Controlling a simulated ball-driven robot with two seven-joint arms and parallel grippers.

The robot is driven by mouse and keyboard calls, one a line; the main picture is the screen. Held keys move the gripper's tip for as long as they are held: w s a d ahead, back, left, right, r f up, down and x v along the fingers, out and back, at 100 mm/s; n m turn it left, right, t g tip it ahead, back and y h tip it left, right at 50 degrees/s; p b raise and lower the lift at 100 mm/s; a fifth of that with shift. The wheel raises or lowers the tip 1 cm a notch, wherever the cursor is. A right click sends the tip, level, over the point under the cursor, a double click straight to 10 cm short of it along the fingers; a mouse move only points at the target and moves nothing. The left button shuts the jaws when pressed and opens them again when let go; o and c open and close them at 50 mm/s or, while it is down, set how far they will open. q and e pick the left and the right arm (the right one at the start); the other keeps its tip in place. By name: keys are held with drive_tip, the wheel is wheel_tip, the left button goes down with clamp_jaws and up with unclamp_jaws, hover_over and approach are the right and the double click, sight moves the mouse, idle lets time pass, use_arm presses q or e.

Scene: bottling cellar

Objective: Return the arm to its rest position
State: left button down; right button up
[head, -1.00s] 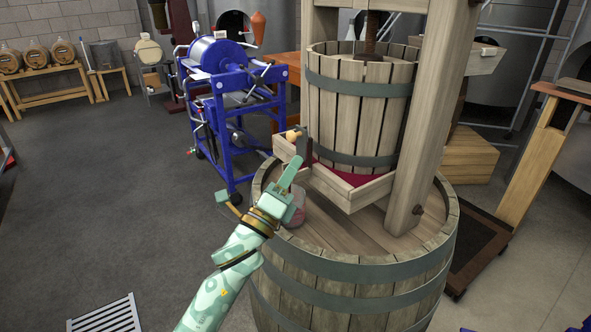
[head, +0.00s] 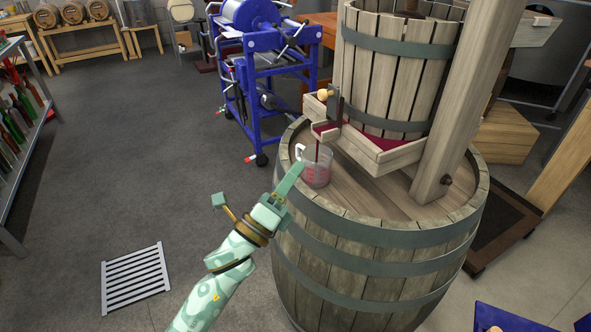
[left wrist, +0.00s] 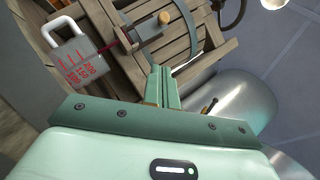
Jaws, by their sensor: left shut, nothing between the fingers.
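My left gripper (head: 299,166) is shut and empty, in front of the upright barrel at its upper left edge. Its closed fingers also show in the left wrist view (left wrist: 163,86). A clear measuring jug (head: 317,172) with a white handle stands on the barrel top, just right of the fingertips in the head view. It holds some red liquid, and red graduations show on it in the left wrist view (left wrist: 78,62). A dark red stream runs from the press tray's spout towards the jug. My right gripper is in neither view.
The wooden basket press (head: 390,75) stands on the barrel (head: 375,265), with its tray (head: 385,160) overhanging the jug. A blue machine (head: 270,62) stands behind. A bottle rack (head: 48,90) is at the left. The floor left of the barrel is open, with a grate (head: 135,280).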

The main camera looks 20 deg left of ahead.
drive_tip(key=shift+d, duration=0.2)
